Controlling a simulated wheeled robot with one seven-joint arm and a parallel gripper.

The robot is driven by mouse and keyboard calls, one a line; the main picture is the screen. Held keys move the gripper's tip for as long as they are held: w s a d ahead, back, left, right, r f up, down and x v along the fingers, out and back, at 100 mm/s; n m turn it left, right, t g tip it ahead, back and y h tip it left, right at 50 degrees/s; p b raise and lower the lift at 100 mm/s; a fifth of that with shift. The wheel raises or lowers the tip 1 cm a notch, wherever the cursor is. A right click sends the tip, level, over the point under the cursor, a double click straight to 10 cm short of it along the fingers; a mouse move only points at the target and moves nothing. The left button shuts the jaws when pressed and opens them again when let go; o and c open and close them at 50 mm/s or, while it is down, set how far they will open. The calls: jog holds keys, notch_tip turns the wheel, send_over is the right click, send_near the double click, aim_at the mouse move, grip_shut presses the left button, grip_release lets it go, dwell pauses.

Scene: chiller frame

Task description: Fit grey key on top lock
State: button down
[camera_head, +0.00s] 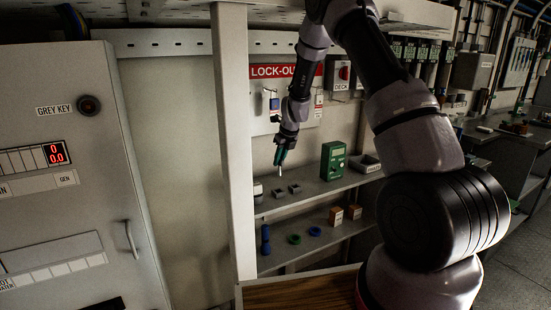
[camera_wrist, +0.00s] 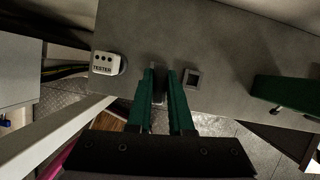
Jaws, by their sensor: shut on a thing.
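My gripper (camera_head: 280,160) hangs over the upper shelf with its green fingers pointing down. In the wrist view the fingers (camera_wrist: 160,74) are close together, with a narrow grey thing between them, mostly hidden. In the head view a small pale piece, which looks like the grey key (camera_head: 280,171), sticks out below the fingertips, apparently above the shelf. The top lock (camera_head: 89,105) is a round dark fitting on the grey cabinet at the left, beside a GREY KEY label (camera_head: 54,111). It is empty and far from my gripper.
The upper shelf (camera_head: 315,187) holds small grey blocks (camera_head: 294,188), a green meter (camera_head: 333,161) and a white tester (camera_wrist: 106,64). The lower shelf has blue, green and orange items. A pale post (camera_head: 234,140) stands between shelves and cabinet (camera_head: 60,200).

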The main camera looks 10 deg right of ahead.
jog(key=shift+s+d+f+n+y, duration=0.3)
jog(key=shift+s+n+y, duration=0.1)
jog(key=shift+n, duration=0.3)
jog(key=s+d+f+n+g+h, duration=0.1)
jog(key=s+d+n+g, duration=0.3)
jog(key=n, duration=1)
jog(key=s+d+f+n+g+h, duration=0.1)
jog(key=s+d+n+g, duration=0.3)
jog(key=s+n, duration=0.7)
jog(key=n, duration=0.4)
jog(key=shift+d+f+n+g+h, duration=0.3)
jog(key=shift+d+f, duration=0.05)
jog(key=shift+f, duration=0.05)
